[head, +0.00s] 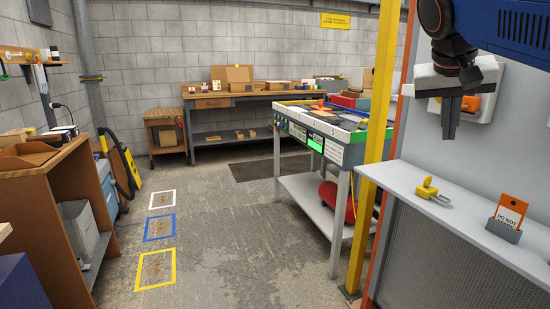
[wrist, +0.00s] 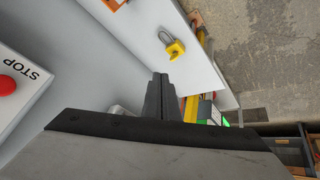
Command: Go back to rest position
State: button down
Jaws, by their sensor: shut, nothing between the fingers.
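My gripper (head: 452,117) hangs at the upper right of the head view, fingers pointing down, in front of the grey panel and above the light shelf (head: 480,222). Its dark fingers are together with nothing between them. In the wrist view my gripper (wrist: 163,90) also shows shut, with the shelf (wrist: 150,25) beyond it. A yellow padlock (head: 427,188) lies on the shelf below and left of the fingers, apart from them. The padlock shows in the wrist view too (wrist: 174,48).
An orange tag (head: 511,209) stands in a grey holder at the shelf's right. A yellow post (head: 370,150) and a cart (head: 345,148) stand left of the shelf. A red button (wrist: 7,85) shows in the wrist view. The floor (head: 220,230) at centre is open, with taped squares.

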jog(key=s+a+f+n+y, duration=0.1)
jog(key=s+f, duration=0.4)
jog(key=f, duration=0.6)
jog(key=s+a+f+n+y, duration=0.2)
jog(key=s+a+f, duration=0.2)
jog(key=f, duration=0.8)
jog(key=s+a+f+n+y, duration=0.1)
jog(key=s+a+f+n, duration=0.1)
jog(key=s+f, duration=0.6)
notch_tip(320, 180, down, 4)
jog(key=shift+s+a+r+y, duration=0.2)
jog(key=shift+a+r+y, duration=0.05)
jog(key=shift+a+y, duration=0.05)
